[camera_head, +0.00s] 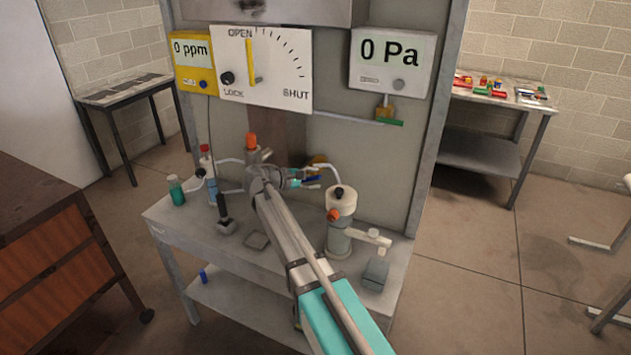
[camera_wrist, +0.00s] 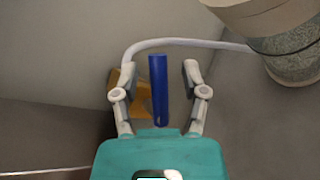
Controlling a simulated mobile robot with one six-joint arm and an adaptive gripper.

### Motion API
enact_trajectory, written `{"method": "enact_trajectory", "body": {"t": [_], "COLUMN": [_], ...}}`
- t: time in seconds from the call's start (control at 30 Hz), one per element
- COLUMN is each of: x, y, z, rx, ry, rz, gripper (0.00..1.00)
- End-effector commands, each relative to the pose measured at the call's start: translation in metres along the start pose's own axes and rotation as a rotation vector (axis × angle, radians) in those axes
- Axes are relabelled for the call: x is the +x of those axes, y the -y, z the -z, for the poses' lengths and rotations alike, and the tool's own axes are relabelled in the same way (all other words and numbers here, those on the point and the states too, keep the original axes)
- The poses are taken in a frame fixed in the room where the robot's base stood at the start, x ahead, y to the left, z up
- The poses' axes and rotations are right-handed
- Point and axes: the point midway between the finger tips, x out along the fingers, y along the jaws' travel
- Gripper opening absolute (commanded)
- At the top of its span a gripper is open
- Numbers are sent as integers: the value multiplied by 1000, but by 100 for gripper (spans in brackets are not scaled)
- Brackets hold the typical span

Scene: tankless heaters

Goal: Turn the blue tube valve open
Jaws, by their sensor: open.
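The blue valve handle (camera_wrist: 158,90) stands upright in the wrist view between the two fingers of my gripper (camera_wrist: 160,78). The fingers are open, with a gap on both sides of the handle. A brass-coloured valve body (camera_wrist: 122,103) shows behind the left finger, partly hidden. A pale tube (camera_wrist: 180,41) curves above the handle towards the right. In the head view my gripper (camera_head: 305,178) is at the back of the bench, with a bit of the blue handle (camera_head: 313,179) at its fingers. The brass part (camera_head: 319,161) is just above it there.
A white-topped canister (camera_head: 341,203) stands close on the right; it also shows in the wrist view (camera_wrist: 290,50). Bottles (camera_head: 176,190) stand at the left of the metal bench (camera_head: 180,230). A dial board (camera_head: 285,65) and a gauge reading 0 Pa (camera_head: 390,60) hang above.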

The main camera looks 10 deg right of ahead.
Motion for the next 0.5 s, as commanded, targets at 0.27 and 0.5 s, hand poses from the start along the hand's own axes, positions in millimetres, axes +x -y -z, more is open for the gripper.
{"method": "enact_trajectory", "body": {"t": [0.27,0.5], "x": [6,5], "y": [0,0], "z": [0,0], "rx": [0,-1], "ry": [-1,-2], "rz": [-1,-1], "gripper": [57,44]}}
